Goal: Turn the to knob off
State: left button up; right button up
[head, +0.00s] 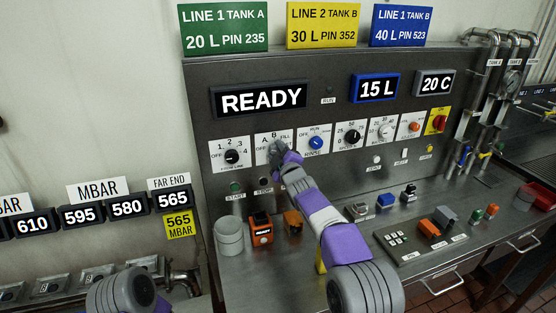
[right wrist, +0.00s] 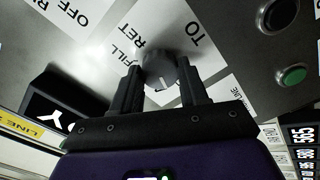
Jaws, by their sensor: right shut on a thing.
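The TO knob is a grey round knob on a white label plate (head: 262,156) marked A, B and FILL, second from the left in the panel's row. In the right wrist view the knob (right wrist: 158,64) sits between my fingers, with the words TO, FILL and RET beside it. My right gripper (head: 277,148) is at the knob, its fingers (right wrist: 160,80) shut on its two sides. The gripper hides most of the knob in the head view, and I cannot tell which mark it points to. My left gripper is not in view.
The FROM LINE knob (head: 232,157) is close on the left and the blue RINSE knob (head: 316,142) on the right. START (head: 235,187) and STOP buttons lie below. A grey canister (head: 229,237) and an orange device (head: 261,229) stand on the counter below. The display (head: 262,98) reads READY.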

jog(key=shift+n+b, duration=0.85)
jog(key=shift+n, duration=1.05)
jog(key=o, duration=1.1)
jog(key=shift+c, duration=0.2)
jog(key=shift+s, duration=0.1)
jog(key=shift+s+b, duration=0.25)
jog(key=shift+b, duration=0.1)
jog(key=b+v, duration=0.2)
jog(key=v, duration=0.5)
jog(key=shift+w, duration=0.15)
